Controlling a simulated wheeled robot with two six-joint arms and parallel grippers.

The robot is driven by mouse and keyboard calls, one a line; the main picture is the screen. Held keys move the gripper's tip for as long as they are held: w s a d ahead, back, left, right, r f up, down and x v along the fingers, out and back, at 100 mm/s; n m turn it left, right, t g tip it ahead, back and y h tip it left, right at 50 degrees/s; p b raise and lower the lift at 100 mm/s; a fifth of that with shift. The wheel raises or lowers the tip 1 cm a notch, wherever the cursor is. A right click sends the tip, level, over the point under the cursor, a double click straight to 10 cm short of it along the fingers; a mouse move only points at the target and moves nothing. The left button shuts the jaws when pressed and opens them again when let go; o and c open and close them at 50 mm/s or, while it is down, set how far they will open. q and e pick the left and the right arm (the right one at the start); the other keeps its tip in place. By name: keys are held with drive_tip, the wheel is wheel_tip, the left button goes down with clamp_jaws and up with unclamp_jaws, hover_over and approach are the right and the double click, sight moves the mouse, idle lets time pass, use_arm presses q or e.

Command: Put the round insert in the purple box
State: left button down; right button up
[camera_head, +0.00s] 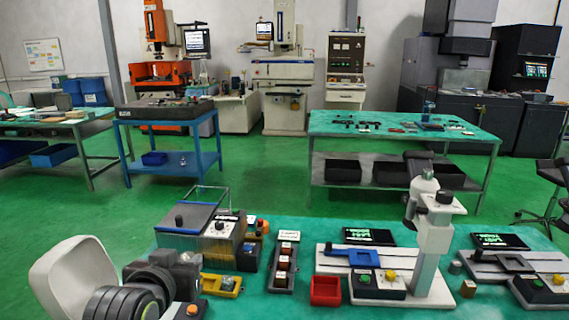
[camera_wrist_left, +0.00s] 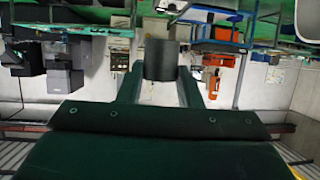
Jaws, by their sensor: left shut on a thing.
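My left gripper (camera_head: 184,262) is at the lower left of the head view, above the near bench. In the left wrist view it is shut on a dark cylindrical piece (camera_wrist_left: 160,60), which looks like the round insert. The piece sits between the two finger ends. In the head view my own wrist and gripper hide most of it. I see no clearly purple box. A small open red box (camera_head: 325,291) stands on the near bench, right of my left gripper. My right gripper is not in view.
Near the gripper on the bench are a clear-covered unit (camera_head: 190,222), a yellow tray (camera_head: 222,285) and a dark block rack (camera_head: 283,268). A white stand (camera_head: 433,245) rises right of the red box. A far green table (camera_head: 400,127) stands behind.

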use_arm(q)
drive_tip(key=w+a+f+n+g+y, duration=0.1)
drive_tip(key=w+a+f+n+y, duration=0.3)
drive_tip(key=a+f, duration=0.4)
drive_tip(key=w+a+f+n+g+y, duration=0.2)
drive_tip(key=w+a+f+n+y, duration=0.2)
drive_tip(key=a+f, duration=0.4)
drive_tip(key=shift+w+a+y, duration=0.4)
drive_tip(key=shift+w+a, duration=0.25)
drive_tip(key=shift+a, duration=0.15)
drive_tip(key=shift+f, duration=0.1)
wheel_tip(320, 180, down, 10)
drive_tip(key=shift+r, duration=0.2)
drive_tip(key=shift+f, duration=0.1)
